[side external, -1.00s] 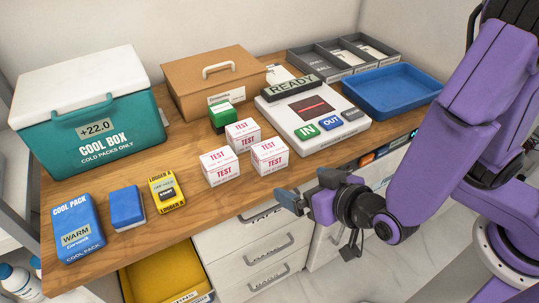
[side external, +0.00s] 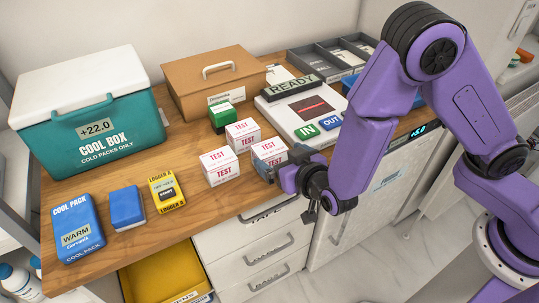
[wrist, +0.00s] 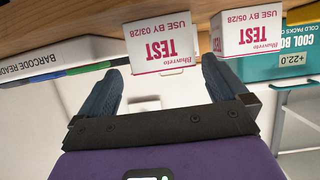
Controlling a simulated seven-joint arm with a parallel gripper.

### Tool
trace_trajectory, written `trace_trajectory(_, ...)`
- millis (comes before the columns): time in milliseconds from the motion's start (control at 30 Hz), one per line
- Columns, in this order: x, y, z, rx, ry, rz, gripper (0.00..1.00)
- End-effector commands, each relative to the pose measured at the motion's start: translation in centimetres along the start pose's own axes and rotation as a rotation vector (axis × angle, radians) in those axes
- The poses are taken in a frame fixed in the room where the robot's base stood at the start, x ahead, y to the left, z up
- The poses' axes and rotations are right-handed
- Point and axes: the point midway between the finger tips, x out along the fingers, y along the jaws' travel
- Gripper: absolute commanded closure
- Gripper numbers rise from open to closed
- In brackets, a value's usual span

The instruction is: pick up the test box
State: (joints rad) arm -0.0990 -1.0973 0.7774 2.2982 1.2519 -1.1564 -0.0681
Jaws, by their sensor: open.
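Three white test boxes with red print stand on the wooden counter: a left one (side external: 220,168), a back one (side external: 242,135) and a right one (side external: 266,149). My gripper (side external: 279,165) is open at the front of the right box and hides part of it. In the wrist view, a test box marked USE BY 03/28 (wrist: 160,45) lies ahead between the two open fingers (wrist: 163,72). Contact cannot be told. Another test box, marked USE BY 05/28 (wrist: 246,33), is just beyond the right finger.
A barcode reader (side external: 292,118) sits behind my gripper, and a green box (side external: 220,117) behind the test boxes. A yellow logger (side external: 166,191), blue packs (side external: 127,208) and a teal cool box (side external: 100,140) are to the left. Drawers (side external: 262,262) lie below the counter's front edge.

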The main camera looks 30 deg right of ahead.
Motion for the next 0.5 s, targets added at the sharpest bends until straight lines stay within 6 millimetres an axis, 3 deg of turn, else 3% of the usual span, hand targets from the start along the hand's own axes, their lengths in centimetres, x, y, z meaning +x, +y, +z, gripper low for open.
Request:
trace_trajectory(167, 1.0, 0.0, 0.0, 0.001, 0.000, 0.001, 0.00)
trace_trajectory(500, 5.2, -0.4, 0.1, 0.001, 0.000, 0.002, 0.00)
